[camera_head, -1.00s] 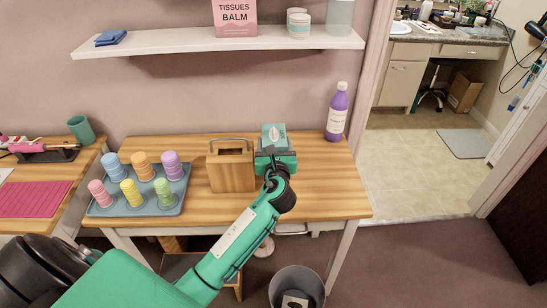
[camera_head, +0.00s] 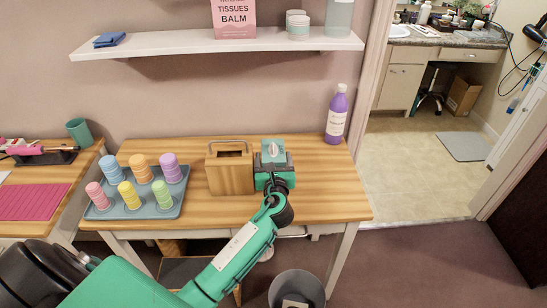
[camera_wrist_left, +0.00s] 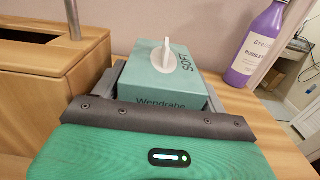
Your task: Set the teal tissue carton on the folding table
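The teal tissue carton (camera_head: 273,150) is a small box with a white tissue at its top. It is at the right part of the wooden folding table (camera_head: 318,190). My left gripper (camera_head: 273,166) is shut on it, with a finger along each side. The left wrist view shows the carton (camera_wrist_left: 165,75) upright between the fingers (camera_wrist_left: 164,90). The gripper hides its lower part, so I cannot tell whether its base touches the tabletop. My right gripper is not in view.
A wooden box with a metal handle (camera_head: 230,173) stands close to the carton's left. A purple bottle (camera_head: 336,115) stands at the table's back right. A tray (camera_head: 163,209) with several coloured cups lies at left. A shelf (camera_head: 180,49) hangs above.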

